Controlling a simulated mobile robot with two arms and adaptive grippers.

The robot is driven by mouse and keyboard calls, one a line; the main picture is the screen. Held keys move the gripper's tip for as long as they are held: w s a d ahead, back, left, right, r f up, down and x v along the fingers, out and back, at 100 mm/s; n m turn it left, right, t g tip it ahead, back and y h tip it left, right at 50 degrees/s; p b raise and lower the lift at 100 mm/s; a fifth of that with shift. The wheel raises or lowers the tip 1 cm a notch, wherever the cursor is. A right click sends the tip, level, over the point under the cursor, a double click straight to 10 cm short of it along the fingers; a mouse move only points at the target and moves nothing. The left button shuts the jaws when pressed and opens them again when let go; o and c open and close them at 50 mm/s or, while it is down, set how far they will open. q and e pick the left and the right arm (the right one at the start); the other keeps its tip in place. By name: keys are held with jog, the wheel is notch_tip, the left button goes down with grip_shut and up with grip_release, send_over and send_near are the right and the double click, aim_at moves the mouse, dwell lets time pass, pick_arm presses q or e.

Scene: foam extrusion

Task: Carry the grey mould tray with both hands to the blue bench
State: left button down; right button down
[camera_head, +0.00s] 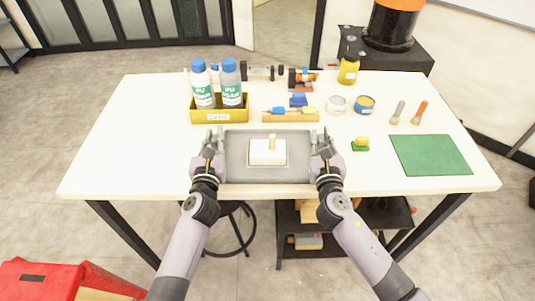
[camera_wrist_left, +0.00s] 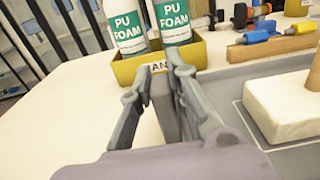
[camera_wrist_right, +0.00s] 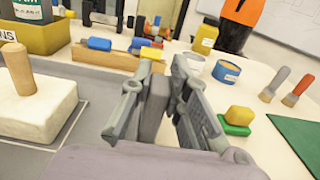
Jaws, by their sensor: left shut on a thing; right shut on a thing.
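The grey mould tray (camera_head: 236,165) lies at the near middle of the white table. A white block with a wooden peg (camera_head: 268,151) sits inside it; the block also shows in the left wrist view (camera_wrist_left: 285,110) and the right wrist view (camera_wrist_right: 38,108). My left gripper (camera_head: 209,143) is shut on the tray's left wall, which shows between its fingers in the left wrist view (camera_wrist_left: 165,105). My right gripper (camera_head: 325,143) is shut on the tray's right wall, seen between its fingers in the right wrist view (camera_wrist_right: 153,108). I cannot tell whether the tray is clear of the table. No blue bench is in view.
Behind the tray stand a yellow bin (camera_head: 219,115) with two PU foam bottles and a wooden tool holder (camera_head: 290,117). A yellow-green sponge (camera_head: 361,143), tins, brushes and a green mat (camera_head: 430,155) lie to the right. The table's left part is clear. A red box (camera_head: 45,280) stands on the floor.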

pick_arm(q)
jog(key=shift+r, duration=0.15)
pick_arm(e)
jog(key=shift+r, duration=0.2)
